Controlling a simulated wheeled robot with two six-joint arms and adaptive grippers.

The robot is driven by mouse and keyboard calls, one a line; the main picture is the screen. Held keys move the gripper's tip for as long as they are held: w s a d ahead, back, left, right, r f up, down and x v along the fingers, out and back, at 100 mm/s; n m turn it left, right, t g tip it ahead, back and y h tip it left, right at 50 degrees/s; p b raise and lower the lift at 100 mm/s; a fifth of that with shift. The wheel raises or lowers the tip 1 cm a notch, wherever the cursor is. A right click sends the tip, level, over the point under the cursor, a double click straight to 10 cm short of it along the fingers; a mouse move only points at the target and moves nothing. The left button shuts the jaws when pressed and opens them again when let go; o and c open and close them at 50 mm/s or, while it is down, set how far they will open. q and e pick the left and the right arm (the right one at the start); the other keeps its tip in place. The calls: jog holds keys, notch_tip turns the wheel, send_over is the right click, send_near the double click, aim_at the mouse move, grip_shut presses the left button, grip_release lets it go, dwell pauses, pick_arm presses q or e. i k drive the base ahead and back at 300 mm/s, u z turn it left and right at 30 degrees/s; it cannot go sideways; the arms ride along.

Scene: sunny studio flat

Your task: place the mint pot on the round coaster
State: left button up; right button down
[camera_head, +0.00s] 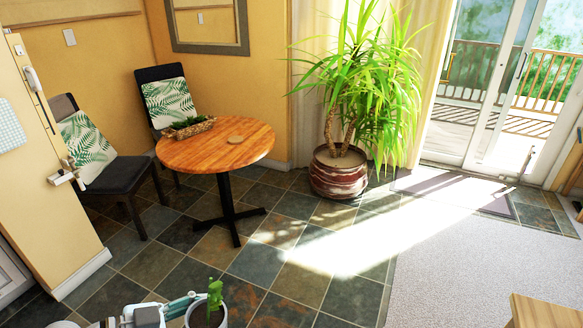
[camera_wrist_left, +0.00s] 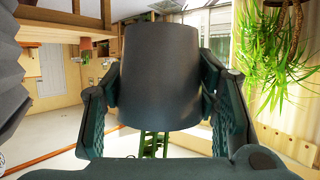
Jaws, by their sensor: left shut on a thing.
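The mint pot (camera_head: 207,317), a pale pot with a green plant in it, is at the bottom edge of the head view, partly cut off. My left gripper (camera_head: 186,307) is shut on it. In the left wrist view, which is upside down, the pot (camera_wrist_left: 160,65) looks dark grey and sits between the two fingers, with green stems below it. The round coaster (camera_head: 235,139) is a small tan disc lying flat on the round wooden table (camera_head: 200,156), well beyond the gripper. The coaster's top is bare. My right gripper is not in view.
A basket with greenery (camera_head: 190,127) stands on the table left of the coaster. Two dark chairs (camera_head: 120,172) with leaf-print cushions stand at the left and behind. A large potted plant (camera_head: 340,172) stands to the right. Tiled floor (camera_head: 190,262) lies clear before the table.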

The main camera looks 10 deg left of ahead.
aim_at(235, 138)
jog(key=u, duration=0.2)
jog(key=i, duration=3.2)
jog(key=z, duration=0.2)
